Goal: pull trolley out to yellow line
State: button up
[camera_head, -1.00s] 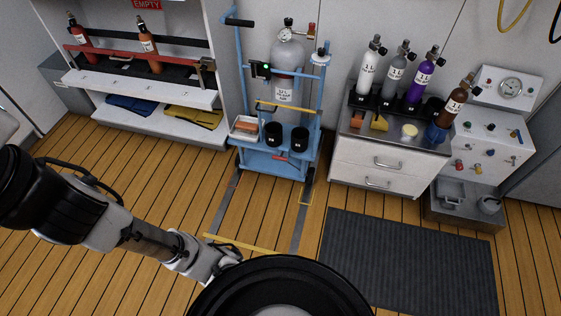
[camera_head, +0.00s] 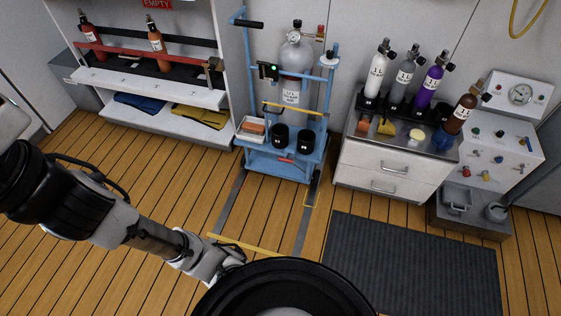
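The blue trolley (camera_head: 283,167) stands against the back wall, carrying a tall grey cylinder (camera_head: 296,60), two black cups and a small tray. A black handle (camera_head: 249,24) sticks out at its top left. Two dark floor strips (camera_head: 229,206) run from it toward me. The yellow line (camera_head: 255,248) crosses the floor at their near end, well in front of the trolley. My gripper (camera_head: 232,258) is low in the picture, just at the near side of the yellow line and apart from the trolley. Its fingers are partly hidden and too small to tell open from shut.
A shelf rack (camera_head: 150,120) with bottles stands left of the trolley. A drawer cabinet (camera_head: 385,170) with several small cylinders stands close on its right, beside a gauge panel (camera_head: 497,135). A dark mat (camera_head: 415,262) lies at right. The wooden floor before the trolley is clear.

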aim_at(291, 132)
jog(key=i+j, duration=0.2)
jog(key=i, duration=0.4)
jog(key=i+j+u, duration=0.1)
jog(key=i, duration=0.5)
jog(key=j, duration=0.1)
